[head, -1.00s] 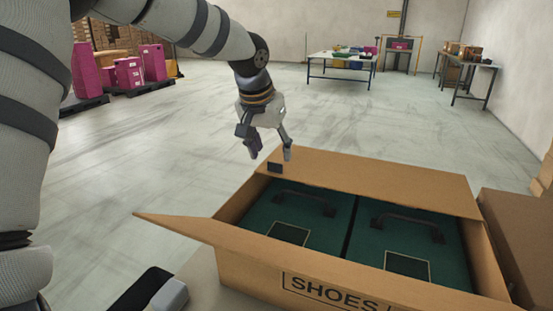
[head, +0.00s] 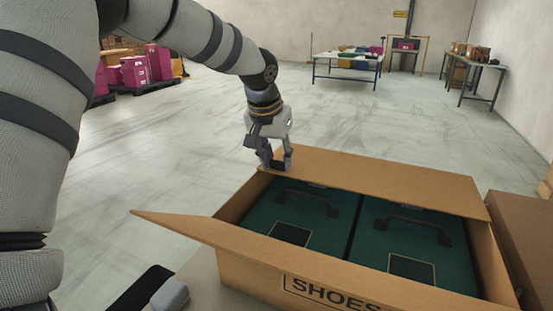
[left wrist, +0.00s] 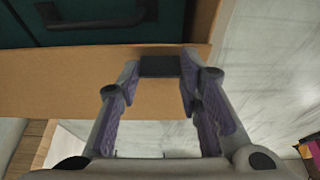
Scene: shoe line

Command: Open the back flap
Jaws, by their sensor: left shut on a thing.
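An open brown carton marked SHOES (head: 235,278) stands in front of me. Its back flap (head: 390,183) lies across the back of the opening, nearly flat. My left gripper (head: 275,166) is at the left end of that flap, shut on a small dark tab there. The tab is hidden by the fingers in the head view. In the left wrist view the dark tab (left wrist: 160,67) sits between the fingertips, against the brown cardboard. My right gripper is not in view.
Two green shoe boxes (head: 285,208) with dark handles lie inside the carton. The front flap (head: 185,228) slants outward, toward the left. A brown carton (head: 520,225) stands close on the right. Tables (head: 347,67) are far back, with clear floor between.

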